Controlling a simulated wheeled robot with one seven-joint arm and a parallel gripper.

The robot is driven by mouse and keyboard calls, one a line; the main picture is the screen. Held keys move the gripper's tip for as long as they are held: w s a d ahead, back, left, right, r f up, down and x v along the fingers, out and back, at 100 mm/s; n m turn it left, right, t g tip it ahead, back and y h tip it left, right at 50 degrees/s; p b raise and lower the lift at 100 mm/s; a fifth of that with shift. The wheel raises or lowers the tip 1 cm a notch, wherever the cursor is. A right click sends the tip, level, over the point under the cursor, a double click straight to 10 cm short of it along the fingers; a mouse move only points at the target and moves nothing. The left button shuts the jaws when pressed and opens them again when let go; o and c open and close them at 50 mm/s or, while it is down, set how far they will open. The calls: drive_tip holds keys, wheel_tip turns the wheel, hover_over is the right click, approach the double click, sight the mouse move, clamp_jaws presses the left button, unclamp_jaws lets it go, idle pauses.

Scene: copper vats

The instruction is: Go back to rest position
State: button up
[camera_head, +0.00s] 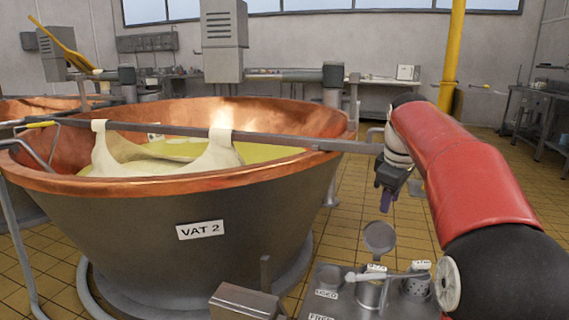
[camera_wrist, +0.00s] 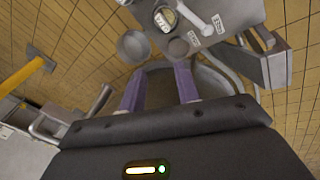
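My gripper (camera_head: 386,201) hangs at the right of the copper vat labelled VAT 2 (camera_head: 185,225) in the head view, pointing down with its purple fingertips in free air. In the wrist view my gripper (camera_wrist: 159,90) shows two purple fingers standing apart, with nothing held between them. My red and black arm reaches in from the right.
A long bar (camera_head: 270,139) with draped white cloth (camera_head: 213,158) crosses the vat. Below my gripper are a round grey ladle bowl (camera_head: 379,237) and a tool holder (camera_head: 340,308) with metal cups. Tiled floor (camera_head: 430,230) and a yellow post (camera_head: 453,60) lie behind.

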drive_tip(key=s+a+f+m, duration=0.2)
drive_tip(key=s+f+m, duration=0.1)
drive_tip(key=s, duration=0.7)
drive_tip(key=s+a+f+m+t, duration=0.1)
drive_tip(key=s+a+f+m, duration=0.2)
drive_tip(key=s+f, duration=0.3)
drive_tip(key=s+a+f+m+t, duration=0.1)
drive_tip(key=s+a+f+m, duration=0.2)
drive_tip(key=s, duration=1.1)
drive_tip(key=shift+s+a+f+m+y, duration=0.15)
drive_tip(key=shift+s+f+m+y, duration=0.15)
drive_tip(key=shift+f, duration=0.4)
